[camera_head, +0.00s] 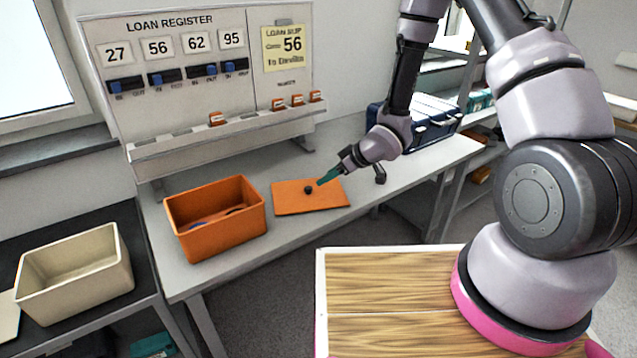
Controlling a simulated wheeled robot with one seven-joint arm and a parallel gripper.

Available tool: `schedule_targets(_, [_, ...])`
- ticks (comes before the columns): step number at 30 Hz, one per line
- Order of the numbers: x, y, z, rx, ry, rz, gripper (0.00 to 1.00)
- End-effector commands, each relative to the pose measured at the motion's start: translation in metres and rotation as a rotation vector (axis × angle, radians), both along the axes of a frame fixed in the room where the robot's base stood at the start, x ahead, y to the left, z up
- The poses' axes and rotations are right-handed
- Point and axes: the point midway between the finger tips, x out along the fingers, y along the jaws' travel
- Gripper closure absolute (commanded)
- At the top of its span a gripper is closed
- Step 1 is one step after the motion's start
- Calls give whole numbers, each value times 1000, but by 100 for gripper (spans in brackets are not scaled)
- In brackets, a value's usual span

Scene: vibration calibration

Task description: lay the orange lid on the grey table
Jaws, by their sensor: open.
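The orange lid (289,199) lies flat on the grey table (410,165), right of the open orange box (230,236). A small black knob (308,190) stands on the lid. My gripper (325,180) is open, with its teal fingertips just above and right of the knob. I cannot tell whether a fingertip touches the lid. The orange box has no cover on it, and some dark blue items show inside.
A loan register board (205,70) stands behind the table. A beige bin (75,272) sits on a dark table at left. A dark blue case (425,118) stands at the table's far right. A small black object (380,175) lies right of the lid.

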Motion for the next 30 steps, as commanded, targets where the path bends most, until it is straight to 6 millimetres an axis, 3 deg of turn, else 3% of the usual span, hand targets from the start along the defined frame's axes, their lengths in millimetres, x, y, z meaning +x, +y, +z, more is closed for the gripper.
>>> schedule_targets(4, [-8,-12,14,0,0,-1,38])
schedule_targets(10, [-12,-17,20,0,1,-1,38])
schedule_targets(16, [-1,-29,37,-29,-10,-42,38])
schedule_targets(20, [18,-56,75,-87,-22,-144,38])
schedule_targets(24, [30,-93,127,-147,-25,-293,38])
schedule_targets(30, [25,-142,201,-185,-6,-509,38])
